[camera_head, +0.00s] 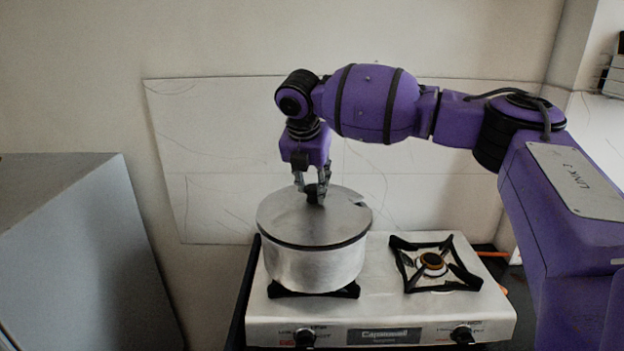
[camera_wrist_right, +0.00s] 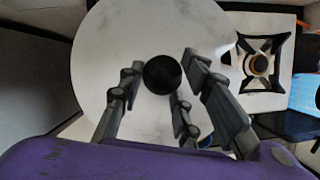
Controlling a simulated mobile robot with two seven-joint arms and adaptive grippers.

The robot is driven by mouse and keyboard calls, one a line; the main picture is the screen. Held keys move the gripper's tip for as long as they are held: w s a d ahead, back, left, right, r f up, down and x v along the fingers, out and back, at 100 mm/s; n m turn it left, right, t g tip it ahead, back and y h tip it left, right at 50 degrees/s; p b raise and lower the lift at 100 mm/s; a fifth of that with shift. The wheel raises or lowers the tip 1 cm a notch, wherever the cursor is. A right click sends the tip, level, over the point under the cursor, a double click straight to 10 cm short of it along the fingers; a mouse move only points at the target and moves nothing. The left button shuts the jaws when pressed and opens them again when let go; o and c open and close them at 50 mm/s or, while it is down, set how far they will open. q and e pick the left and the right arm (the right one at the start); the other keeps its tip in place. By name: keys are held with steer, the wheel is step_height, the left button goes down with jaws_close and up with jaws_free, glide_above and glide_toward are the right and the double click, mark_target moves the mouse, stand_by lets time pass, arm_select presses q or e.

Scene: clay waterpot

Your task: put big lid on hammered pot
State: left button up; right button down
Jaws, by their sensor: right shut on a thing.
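The hammered pot (camera_head: 314,267) is a silvery metal pot standing upright on the left burner of the stove. The big lid (camera_head: 283,217), a round grey plate with a dark edge and a small notch, lies level over the pot's mouth and looks centred. It hides the pot's inside. I cannot tell for sure whether it touches the rim all round. My right gripper (camera_head: 312,191) points down and is shut on the lid's black knob. In the right wrist view the knob (camera_wrist_right: 162,74) shows among the fingers, over the pale lid (camera_wrist_right: 115,55). My left gripper is not in view.
The two-burner stove (camera_head: 385,309) has a bare right burner (camera_head: 433,264) with a black grate. A grey box-like block (camera_head: 75,250) stands at the left. A pale wall is close behind the stove. My right arm spans the space above the right burner.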

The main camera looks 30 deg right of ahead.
steer(key=shift+f, duration=0.65)
stand_by(0.9)
steer(key=c, duration=1.2)
jaws_free()
steer(key=shift+r, duration=0.1)
steer(key=v, duration=1.2)
steer(key=shift+s+f, duration=0.1)
steer(key=shift+f, duration=0.1)
